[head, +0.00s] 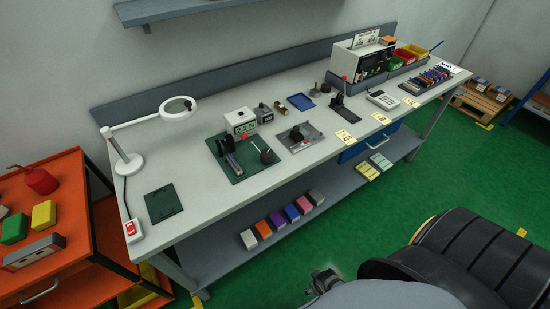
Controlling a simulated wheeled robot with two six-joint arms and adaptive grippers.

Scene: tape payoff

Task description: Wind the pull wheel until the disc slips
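A green mat (237,173) lies on the bench's front middle. On it stand a black upright fixture (230,154) and a black round part (267,157) with a thin pale rod leaning up from it. A white box (240,122) with a green display stands behind. A grey plate (312,141) to the right carries a dark round part (297,134). I cannot tell which part is the pull wheel or the disc. My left gripper is not in view. A small dark part (325,282) at the bottom edge may be my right gripper, far from the fixtures; its fingers are unclear.
A magnifier lamp (130,163) and a red switch box (132,230) stand at the bench's left end. An orange cart (88,255) is beside it. Bins (403,55) and a calculator-like device (382,100) stand right. The bench (190,205) is bare around the dark green pad (162,203).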

